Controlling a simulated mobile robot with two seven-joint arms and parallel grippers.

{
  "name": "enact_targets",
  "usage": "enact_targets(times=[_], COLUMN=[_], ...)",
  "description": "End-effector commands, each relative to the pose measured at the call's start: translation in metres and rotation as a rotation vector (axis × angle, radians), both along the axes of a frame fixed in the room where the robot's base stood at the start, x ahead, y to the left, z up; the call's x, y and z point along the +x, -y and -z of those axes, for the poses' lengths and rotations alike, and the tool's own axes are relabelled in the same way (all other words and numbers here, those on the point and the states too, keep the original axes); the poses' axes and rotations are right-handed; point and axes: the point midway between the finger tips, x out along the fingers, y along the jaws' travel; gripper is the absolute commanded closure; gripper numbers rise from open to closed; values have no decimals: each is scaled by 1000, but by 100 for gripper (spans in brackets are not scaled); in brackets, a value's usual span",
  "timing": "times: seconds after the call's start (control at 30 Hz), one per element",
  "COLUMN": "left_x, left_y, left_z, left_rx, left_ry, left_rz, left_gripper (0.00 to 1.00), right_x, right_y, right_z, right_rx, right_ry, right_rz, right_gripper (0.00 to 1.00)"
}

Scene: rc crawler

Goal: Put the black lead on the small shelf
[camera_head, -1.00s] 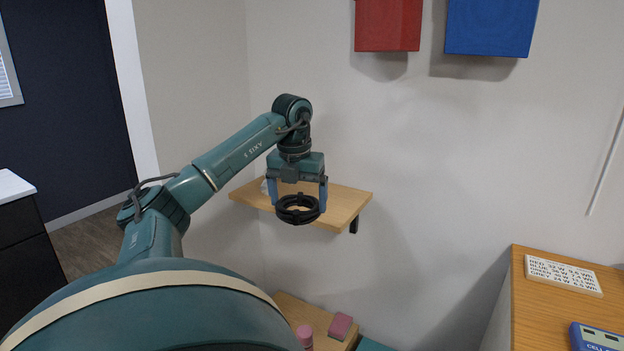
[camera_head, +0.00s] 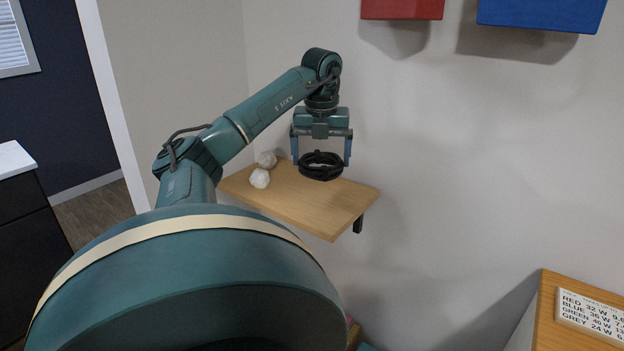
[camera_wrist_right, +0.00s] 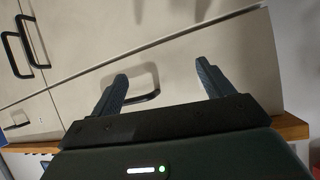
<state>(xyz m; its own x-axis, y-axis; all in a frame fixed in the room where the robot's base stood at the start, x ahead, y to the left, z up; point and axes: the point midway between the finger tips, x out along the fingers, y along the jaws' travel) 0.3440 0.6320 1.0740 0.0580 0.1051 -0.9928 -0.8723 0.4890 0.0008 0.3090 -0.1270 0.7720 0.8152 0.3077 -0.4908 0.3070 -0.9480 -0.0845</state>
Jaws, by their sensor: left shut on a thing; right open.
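The black lead (camera_head: 321,174) is a round coil between the fingers of my left gripper (camera_head: 322,163), which is shut on it. In the head view the coil shows over the back part of the small wooden shelf (camera_head: 310,205) on the wall. I cannot tell whether the coil touches the shelf or is just above it. My right gripper (camera_wrist_right: 161,74) is open and empty in the right wrist view, in front of pale drawer fronts with black handles.
Two crumpled white balls (camera_head: 260,178) lie on the shelf's left part; its front right part is bare. A red box (camera_head: 402,8) and a blue box (camera_head: 541,14) are on the wall above. A wooden surface with a printed label plate (camera_head: 592,318) is at lower right.

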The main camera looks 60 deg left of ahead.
Motion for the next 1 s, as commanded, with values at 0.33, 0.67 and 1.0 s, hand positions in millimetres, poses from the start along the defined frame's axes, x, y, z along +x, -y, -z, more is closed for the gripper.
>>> enact_targets(times=[0.33, 0.67, 1.0], left_x=[0, 0, 0], left_y=[0, 0, 0], left_z=[45, 79, 82], left_rx=[0, 0, 0], left_ry=[1, 1, 0], left_rz=[1, 1, 1], left_gripper=[35, 35, 5], right_x=[0, 0, -1], right_y=[0, 1, 0], right_z=[-2, -4, -1], right_rx=[-5, -12, -9], right_ry=[0, 0, -2], right_rz=[-2, -3, -3], right_gripper=[20, 20, 20])
